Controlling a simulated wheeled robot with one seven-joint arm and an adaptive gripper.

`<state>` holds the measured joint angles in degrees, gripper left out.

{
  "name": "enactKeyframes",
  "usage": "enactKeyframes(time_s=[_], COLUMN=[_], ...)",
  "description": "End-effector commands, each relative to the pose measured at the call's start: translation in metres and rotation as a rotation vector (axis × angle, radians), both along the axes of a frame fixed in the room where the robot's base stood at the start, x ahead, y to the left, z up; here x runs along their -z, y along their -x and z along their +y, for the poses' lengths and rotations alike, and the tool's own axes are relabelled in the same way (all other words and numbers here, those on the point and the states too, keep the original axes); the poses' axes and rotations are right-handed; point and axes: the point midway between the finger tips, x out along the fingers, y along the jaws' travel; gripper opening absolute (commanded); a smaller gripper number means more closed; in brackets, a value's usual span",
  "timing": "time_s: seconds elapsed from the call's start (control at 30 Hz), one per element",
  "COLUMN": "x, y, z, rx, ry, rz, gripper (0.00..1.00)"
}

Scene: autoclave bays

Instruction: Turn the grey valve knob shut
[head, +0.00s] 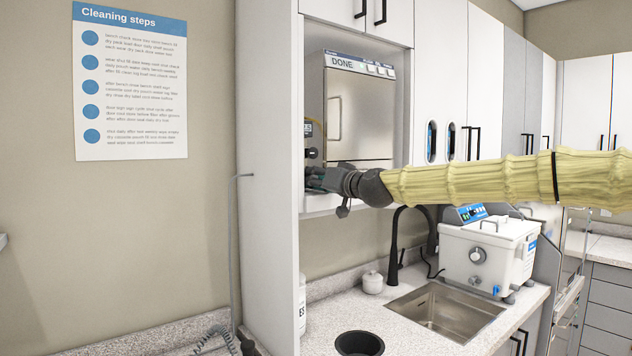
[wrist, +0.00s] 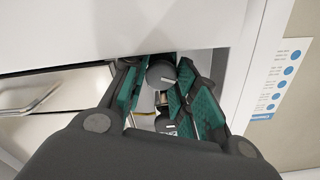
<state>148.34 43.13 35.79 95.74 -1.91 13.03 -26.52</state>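The grey valve knob (wrist: 160,74) shows in the wrist view as a dark round knob with a paler edge, beside the autoclave door. My gripper (wrist: 162,78) has its green-padded fingers spread, one on each side of this knob. The knob lies close to both fingertips; I cannot tell whether either pad touches it. In the head view my gripper (head: 314,178) is at the lower left of the autoclave (head: 358,115), and hides the knob there. The autoclave display reads DONE.
Another dark knob (wrist: 166,124) sits nearby between the fingers in the wrist view. Black fittings (head: 311,153) show just above my gripper in the head view. The white cabinet side panel (head: 268,150) stands close on the left. A sink (head: 445,308) lies below.

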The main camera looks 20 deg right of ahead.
Motion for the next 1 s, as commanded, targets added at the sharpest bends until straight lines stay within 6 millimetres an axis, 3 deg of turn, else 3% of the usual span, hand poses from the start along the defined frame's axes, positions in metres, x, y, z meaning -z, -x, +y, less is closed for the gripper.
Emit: enactKeyframes(time_s=[0.03,0.1,0.53,1.0], x=[-0.001,-0.001,0.0,-0.001], y=[0.0,0.0,0.005,0.055], z=[-0.001,-0.001,-0.002,-0.021], rx=[0.002,0.002,0.0,0.001], ry=[0.0,0.0,0.001,0.0], rz=[-0.001,-0.001,0.0,-0.002], gripper=[0.39,0.48,0.48,0.48])
